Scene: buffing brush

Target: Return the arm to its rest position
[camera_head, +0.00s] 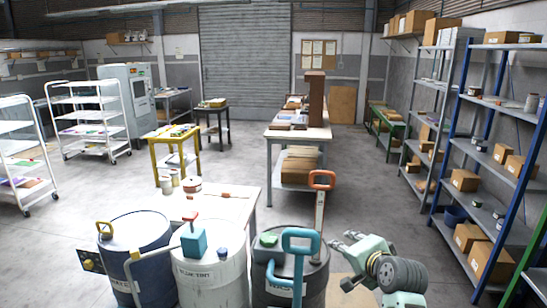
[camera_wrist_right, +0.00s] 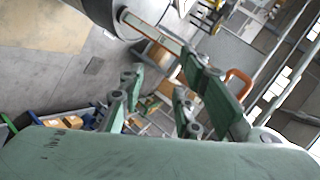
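My right gripper (camera_head: 342,260) is in the lower right of the head view, at the right of a dark drum (camera_head: 315,280). Its pale green fingers are spread apart, with nothing seen between their tips. In the right wrist view the gripper (camera_wrist_right: 155,105) also shows its fingers apart. A flat-bladed tool with an orange loop handle (camera_head: 322,180) stands upright at the dark drum. In the right wrist view its orange handle (camera_wrist_right: 239,84) shows behind the fingers; I see no grip on it. My left gripper is not in view.
A blue drum (camera_head: 140,255) and a white drum (camera_head: 212,275) stand at the front, with a teal handle (camera_head: 300,240) on the dark drum. A pale table (camera_head: 230,205) is behind them. Shelving (camera_head: 490,210) lines the right side. Open floor lies between.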

